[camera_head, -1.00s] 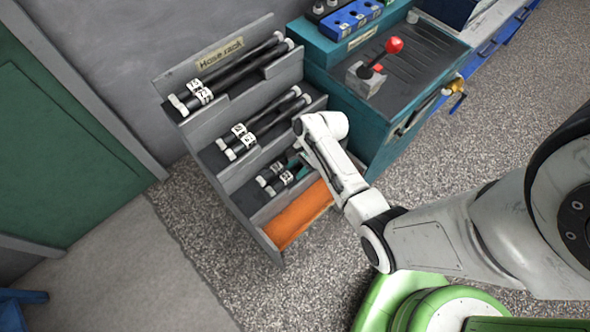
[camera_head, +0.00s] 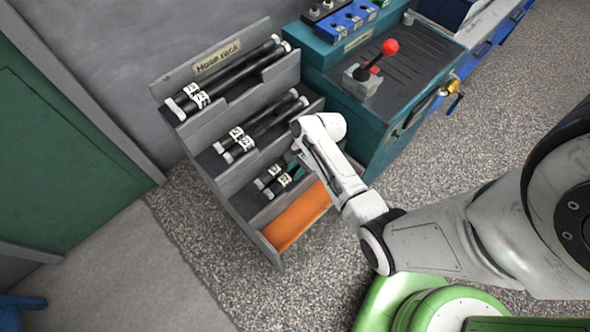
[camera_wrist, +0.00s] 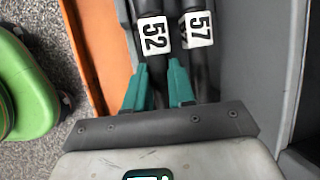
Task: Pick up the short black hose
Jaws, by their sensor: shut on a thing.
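Two short black hoses lie side by side on the lowest shelf of the hose rack. In the wrist view one carries a white tag 52 (camera_wrist: 153,37) and the other a white tag 57 (camera_wrist: 198,29). My gripper (camera_wrist: 158,82) has its teal fingers on both sides of the hose tagged 52 (camera_wrist: 158,68), shut on it. The right finger sits in the narrow gap between the two hoses. In the head view the front short hose (camera_head: 281,182) is partly hidden by my gripper (camera_head: 297,166). I cannot tell whether it is clear of the shelf.
Longer hose pairs lie on the middle shelf (camera_head: 262,128) and the top shelf (camera_head: 235,76). An orange tray (camera_head: 297,217) lies at the rack's front. A teal cabinet (camera_head: 335,112) with a red-knobbed lever (camera_head: 390,47) stands close on the right. Floor is open in front.

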